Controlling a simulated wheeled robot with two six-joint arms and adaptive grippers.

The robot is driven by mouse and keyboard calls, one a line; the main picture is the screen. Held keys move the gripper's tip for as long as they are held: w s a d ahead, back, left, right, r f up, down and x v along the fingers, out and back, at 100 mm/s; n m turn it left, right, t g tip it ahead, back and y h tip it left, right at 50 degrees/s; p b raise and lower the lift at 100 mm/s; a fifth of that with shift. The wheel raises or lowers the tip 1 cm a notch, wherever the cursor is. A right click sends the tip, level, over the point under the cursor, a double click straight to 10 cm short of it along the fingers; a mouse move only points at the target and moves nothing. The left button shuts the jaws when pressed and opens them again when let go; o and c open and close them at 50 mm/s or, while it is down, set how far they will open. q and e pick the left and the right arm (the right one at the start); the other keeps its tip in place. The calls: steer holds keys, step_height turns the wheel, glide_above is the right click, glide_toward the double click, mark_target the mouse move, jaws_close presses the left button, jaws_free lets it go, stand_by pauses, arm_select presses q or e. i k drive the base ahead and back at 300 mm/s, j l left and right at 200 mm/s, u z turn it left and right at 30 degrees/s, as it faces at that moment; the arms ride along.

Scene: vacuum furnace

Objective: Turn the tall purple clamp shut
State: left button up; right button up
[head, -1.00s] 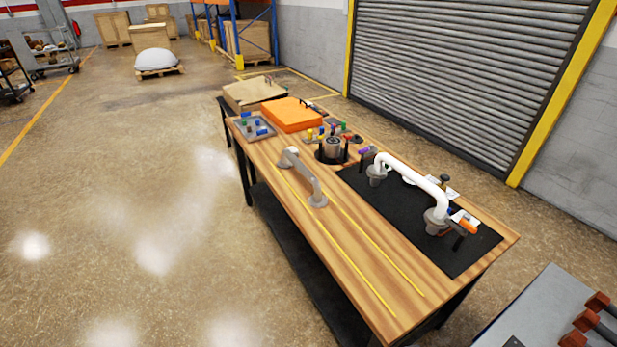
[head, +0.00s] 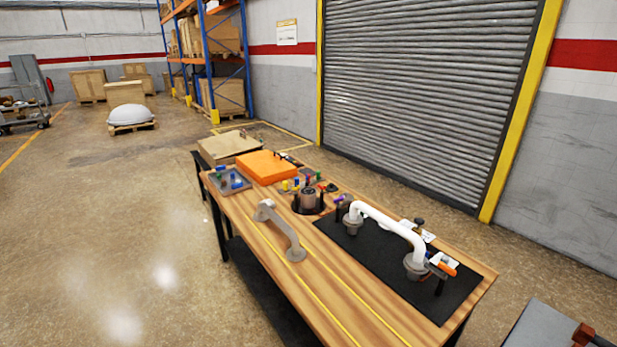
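A small purple piece (head: 341,199), which looks like the purple clamp's handle, shows on the table behind the left end of the white curved pipe (head: 392,223). It is too small to tell how far it is turned. The pipe arches over a black mat (head: 445,306), each end on a grey flanged fitting. An orange handle (head: 442,267) sits by the pipe's right end. Neither of my grippers is in view.
The wooden table (head: 327,298) also carries a grey handle-shaped pipe (head: 279,230), a dark round holder (head: 308,200), an orange box (head: 267,167) and a grey tray (head: 230,181). A grey surface (head: 545,330) stands at lower right. The floor left of the table is clear.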

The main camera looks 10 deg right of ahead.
mark_target(337, 201)
steer(key=i+j+z, duration=0.15)
steer(key=z, duration=0.2)
steer(key=i+j+z, duration=0.1)
steer(key=j+z, duration=0.25)
steer(key=i+j+z, duration=0.1)
steer(key=z, duration=0.25)
steer(key=i+j+z, duration=0.25)
steer(key=j, duration=1.45)
steer(key=j+z, duration=0.25)
steer(key=j, duration=1.5)
